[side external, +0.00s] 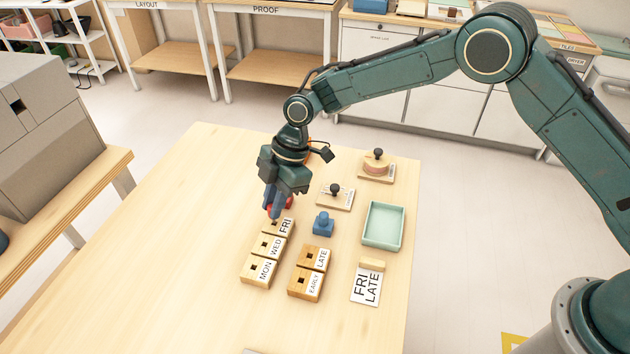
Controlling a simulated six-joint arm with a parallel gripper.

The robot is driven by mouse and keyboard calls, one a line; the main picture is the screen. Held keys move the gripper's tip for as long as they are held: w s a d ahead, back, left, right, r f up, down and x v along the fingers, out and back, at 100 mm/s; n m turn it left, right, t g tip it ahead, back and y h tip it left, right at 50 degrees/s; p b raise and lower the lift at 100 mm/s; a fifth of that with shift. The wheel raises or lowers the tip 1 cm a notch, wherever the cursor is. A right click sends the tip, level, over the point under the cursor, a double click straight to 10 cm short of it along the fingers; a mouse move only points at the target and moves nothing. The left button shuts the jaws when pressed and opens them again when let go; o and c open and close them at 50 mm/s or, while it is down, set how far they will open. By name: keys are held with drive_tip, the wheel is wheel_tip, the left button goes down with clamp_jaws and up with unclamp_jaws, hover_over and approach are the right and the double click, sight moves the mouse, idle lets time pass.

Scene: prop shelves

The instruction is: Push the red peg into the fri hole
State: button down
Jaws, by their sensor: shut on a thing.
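My gripper (273,210) points down over the far end of the day blocks and is shut on the red peg (286,205), of which only a small part shows between the fingers. The wooden FRI block (288,229) lies just below the fingertips, its label facing up. Its hole is largely hidden, so I cannot tell whether the peg's tip is in it or above it. The WED block (263,246) and the MON block (252,274) lie in line nearer the camera, each with a dark square hole showing.
The LATE block (306,256) and EARLY block (297,285) lie to the right. A blue knobbed piece (323,224) stands close to the gripper. A green tray (365,226), a FRI LATE card (360,287) and two knobbed stamps (377,165) are further right. The table's left side is clear.

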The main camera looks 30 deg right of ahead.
drive_tip(key=shift+f, duration=1.1)
idle(2.5)
idle(0.3)
drive_tip(key=c, duration=1.3)
unclamp_jaws()
drive_tip(key=shift+r, duration=0.2)
drive_tip(key=shift+r, duration=2.85)
